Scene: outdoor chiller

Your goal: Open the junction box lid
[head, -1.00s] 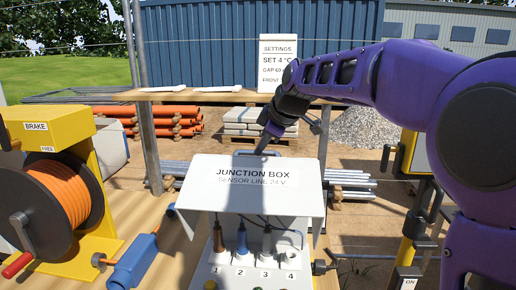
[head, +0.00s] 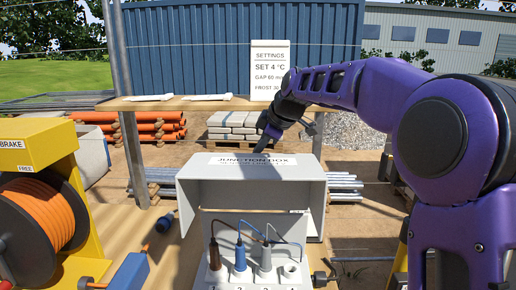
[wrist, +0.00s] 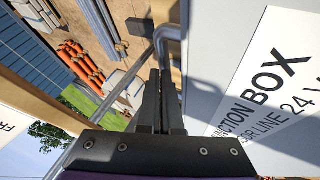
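The junction box lid (head: 200,172) is a light grey hood with a "JUNCTION BOX" label, in the lower middle of the head view. It stands raised and tilted above the box base, and its hollow inside shows. Brown (head: 213,254), blue (head: 240,257) and grey (head: 265,258) plugs stand beneath it. My gripper (head: 264,148) is at the lid's far edge. In the wrist view, the fingers (wrist: 160,85) are close together beside the labelled lid face (wrist: 235,50). A grey bar handle (wrist: 166,34) shows just beyond the fingertips; contact with it is unclear.
A cable reel (head: 38,225) on a yellow brake stand is at the left, with a blue tool-like part (head: 130,270) near it. A shelf (head: 190,104) with a settings sign (head: 269,68) stands behind the lid. A metal post (head: 125,110) rises left of the lid.

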